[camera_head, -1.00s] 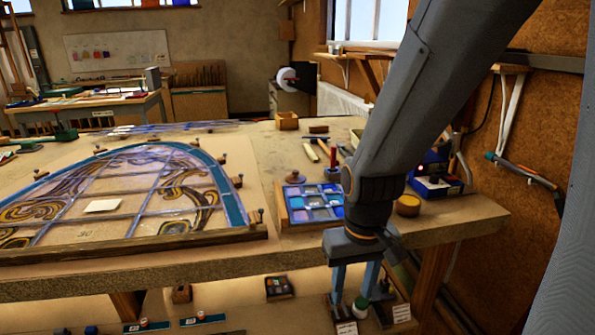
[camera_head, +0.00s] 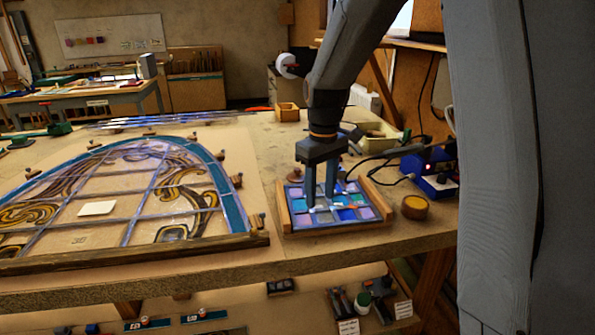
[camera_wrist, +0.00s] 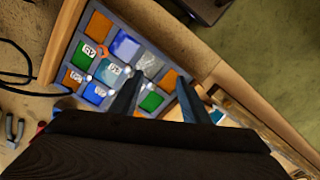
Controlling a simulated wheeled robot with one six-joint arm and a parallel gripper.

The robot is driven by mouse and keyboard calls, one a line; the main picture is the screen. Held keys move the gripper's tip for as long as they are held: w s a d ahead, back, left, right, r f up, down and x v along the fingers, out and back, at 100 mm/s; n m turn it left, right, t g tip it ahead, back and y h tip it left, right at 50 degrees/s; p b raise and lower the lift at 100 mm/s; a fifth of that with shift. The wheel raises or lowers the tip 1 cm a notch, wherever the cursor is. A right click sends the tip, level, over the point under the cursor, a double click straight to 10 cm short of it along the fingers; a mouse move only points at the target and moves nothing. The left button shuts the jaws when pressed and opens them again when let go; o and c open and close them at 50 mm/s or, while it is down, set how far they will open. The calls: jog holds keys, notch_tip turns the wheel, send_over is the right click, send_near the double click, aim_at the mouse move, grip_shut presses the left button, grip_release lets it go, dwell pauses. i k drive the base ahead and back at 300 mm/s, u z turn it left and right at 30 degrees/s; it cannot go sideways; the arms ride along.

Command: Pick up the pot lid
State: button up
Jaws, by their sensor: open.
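I cannot clearly tell a separate pot lid. A small round pot (camera_head: 415,207) with a flat amber top stands on the bench, right of the sample tray; whether that top is a lid is unclear. My gripper (camera_head: 320,203) is open and points down over the tray, left of the pot. In the wrist view the two fingers of my gripper (camera_wrist: 160,80) are apart, over the tray's coloured squares. I see nothing held between them. The pot does not show clearly in the wrist view.
The sample tray (camera_head: 285,214) has wooden sides and several coloured glass squares. A leaded panel (camera_head: 110,228) covers the left of the bench. A blue device (camera_head: 437,186) with cables stands behind the pot. A shelf below holds a green-capped bottle (camera_head: 363,301).

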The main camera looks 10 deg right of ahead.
aim_at(296, 176)
jog(key=i, duration=0.85)
